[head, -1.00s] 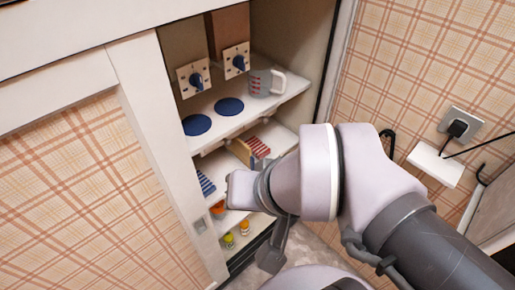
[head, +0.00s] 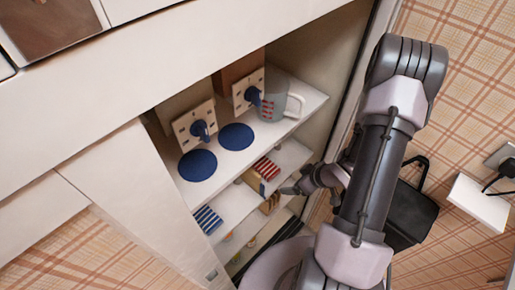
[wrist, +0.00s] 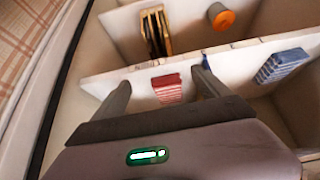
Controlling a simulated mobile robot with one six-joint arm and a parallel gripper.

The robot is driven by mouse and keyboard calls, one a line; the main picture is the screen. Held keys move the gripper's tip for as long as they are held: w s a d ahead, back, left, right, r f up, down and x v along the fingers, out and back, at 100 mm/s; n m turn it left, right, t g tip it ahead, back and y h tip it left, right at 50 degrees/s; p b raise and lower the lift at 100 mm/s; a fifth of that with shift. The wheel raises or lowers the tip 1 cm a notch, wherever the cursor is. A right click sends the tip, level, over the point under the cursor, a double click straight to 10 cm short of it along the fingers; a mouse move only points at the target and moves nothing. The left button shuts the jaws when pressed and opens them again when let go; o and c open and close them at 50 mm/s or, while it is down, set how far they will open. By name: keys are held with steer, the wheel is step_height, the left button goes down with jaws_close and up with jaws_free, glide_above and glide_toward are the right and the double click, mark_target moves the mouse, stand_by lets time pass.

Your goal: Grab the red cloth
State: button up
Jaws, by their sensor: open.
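The red-and-white striped cloth (head: 266,168) lies folded on the middle shelf of the open cabinet, close to that shelf's right part. In the wrist view the red cloth (wrist: 167,88) appears between the two fingers, a little beyond them. My gripper (wrist: 160,78) is open and empty, with a finger on each side of the cloth in that view. In the head view my gripper (head: 289,190) is small and dark, just right of the cloth at the shelf opening. I cannot tell the exact gap to the cloth.
A blue-striped cloth (head: 208,219) lies farther left on the same shelf. The shelf above holds a measuring cup (head: 281,103), blue discs (head: 236,137) and panels with blue knobs (head: 199,130). Wooden pieces (wrist: 155,35) and an orange-ended item (wrist: 220,16) sit in another compartment.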

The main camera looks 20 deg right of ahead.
steer(key=b, duration=0.2)
glide_toward(265, 165)
steer(key=x, duration=0.3)
steer(key=shift+f, duration=0.4)
steer(key=shift+w+a+f, duration=0.1)
steer(key=shift+w+f, duration=0.05)
steer(key=shift+w, duration=0.1)
steer(key=b+x, duration=0.2)
steer(key=x, duration=0.2)
steer(key=shift+f, duration=0.25)
steer(key=shift+w+f, duration=0.1)
steer(key=shift+w, duration=0.15)
steer(key=shift+c, duration=0.7)
steer(key=c, duration=1.3)
